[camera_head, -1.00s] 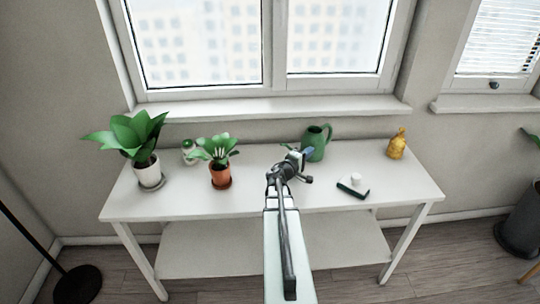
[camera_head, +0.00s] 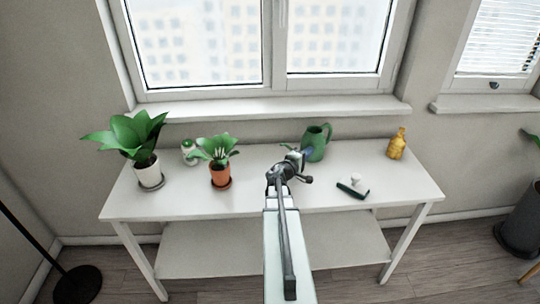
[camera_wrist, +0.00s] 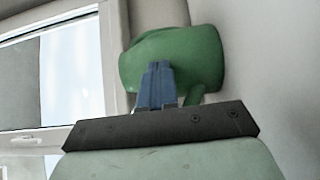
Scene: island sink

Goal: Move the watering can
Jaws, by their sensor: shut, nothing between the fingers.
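A green watering can (camera_head: 318,142) stands upright near the back of the white table, right of centre, under the window. It also fills the middle of the wrist view (camera_wrist: 195,58). My gripper (camera_head: 307,151) is at the can's lower left side in the head view. In the wrist view its blue fingers (camera_wrist: 158,82) are together in front of the can's green surface, with nothing between them. I cannot tell whether the fingertips touch the can. Part of the can's lower left is hidden behind my gripper.
The white table (camera_head: 240,200) also holds a potted plant in a white pot (camera_head: 149,172), one in a terracotta pot (camera_head: 220,174), a white-green bottle (camera_head: 189,151), a brush (camera_head: 354,187) and a yellow bottle (camera_head: 397,145). The wall and windowsill (camera_head: 270,108) are close behind. Table space right of the can is clear.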

